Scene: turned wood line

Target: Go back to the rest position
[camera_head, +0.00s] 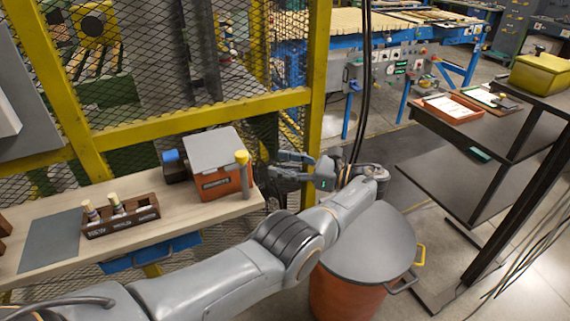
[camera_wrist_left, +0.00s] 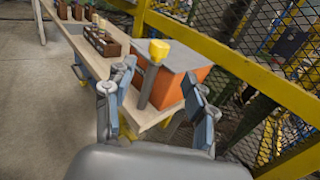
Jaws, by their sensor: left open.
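My left gripper (camera_head: 281,165) is open, with nothing between its fingers. In the head view it is just right of the wooden bench's right end, pointing left toward an orange box with a grey top (camera_head: 221,168). In the left wrist view the spread fingers of the left gripper (camera_wrist_left: 160,82) frame that orange box (camera_wrist_left: 187,80) and a post with a yellow knob (camera_wrist_left: 157,55). The gripper appears apart from both. My right gripper is in neither view.
The wooden bench (camera_head: 225,205) holds a dark crate (camera_head: 123,222) with small bottles and a grey mat (camera_head: 50,241). A yellow-framed mesh fence (camera_head: 205,118) stands behind. A lidded orange bin (camera_head: 345,293) is beneath my forearm. Dark shelves (camera_head: 460,172) stand right.

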